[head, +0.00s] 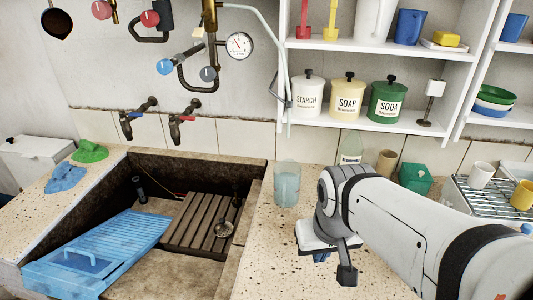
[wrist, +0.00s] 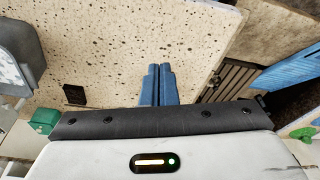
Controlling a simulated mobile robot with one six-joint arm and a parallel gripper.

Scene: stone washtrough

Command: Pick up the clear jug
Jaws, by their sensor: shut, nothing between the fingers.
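The clear jug (head: 287,184) stands upright on the speckled counter in the head view, close to the trough's right edge. It is see-through with a bluish tint. I cannot make it out in the wrist view. My gripper (head: 321,257) is right of the jug and nearer the camera, apart from it. Its blue fingers point down over the counter, mostly hidden behind my wrist. In the wrist view the fingers (wrist: 157,85) are together with nothing between them.
The stone trough (head: 255,205) at left holds a blue washboard (head: 100,255) and a slatted wooden rack (head: 200,218). Behind the jug are a labelled bottle (head: 350,148), a brown cup (head: 386,162) and a green box (head: 415,177). A wire rack (head: 490,200) stands right. Counter in front of the jug is clear.

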